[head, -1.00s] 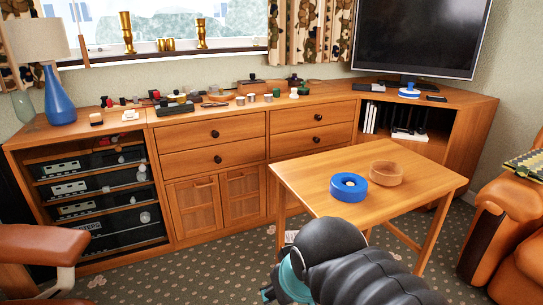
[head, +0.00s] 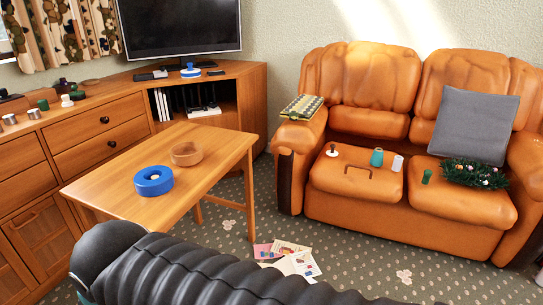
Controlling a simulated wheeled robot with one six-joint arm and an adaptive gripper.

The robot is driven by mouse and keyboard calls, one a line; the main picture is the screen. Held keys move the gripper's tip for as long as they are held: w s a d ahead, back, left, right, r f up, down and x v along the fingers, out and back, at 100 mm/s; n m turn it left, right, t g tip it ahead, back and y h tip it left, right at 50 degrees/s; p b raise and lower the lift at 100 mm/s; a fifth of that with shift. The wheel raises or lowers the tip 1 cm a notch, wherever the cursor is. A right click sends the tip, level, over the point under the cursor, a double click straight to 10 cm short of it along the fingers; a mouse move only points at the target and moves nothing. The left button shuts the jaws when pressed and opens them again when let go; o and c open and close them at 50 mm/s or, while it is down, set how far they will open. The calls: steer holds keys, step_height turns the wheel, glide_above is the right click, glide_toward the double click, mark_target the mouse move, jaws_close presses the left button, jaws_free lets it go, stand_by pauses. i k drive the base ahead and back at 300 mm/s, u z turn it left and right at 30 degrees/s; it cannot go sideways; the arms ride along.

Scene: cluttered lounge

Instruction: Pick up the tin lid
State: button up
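I cannot make out a thing that is clearly the tin lid. On the small wooden table (head: 112,191) stand a round blue ring-shaped thing (head: 153,187) with a pale centre and, behind it to the right, an open round brown bowl-like thing (head: 187,147). A blue and white round thing (head: 191,71) sits on the corner unit below the television. My black ribbed arm crosses the bottom of the head view. My gripper is not in view, so what it holds cannot be seen.
An orange leather sofa (head: 360,226) stands at the right, with a teal vessel (head: 376,157), a white cup (head: 397,164), a green wreath (head: 473,174) and a grey cushion (head: 473,124). Papers (head: 290,259) lie on the patterned carpet (head: 365,272). The long sideboard (head: 80,121) bears small items.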

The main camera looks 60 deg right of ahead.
mark_target(331, 153)
steer(key=z, duration=2.3)
steer(key=i, duration=1.75)
steer(key=z, duration=0.55)
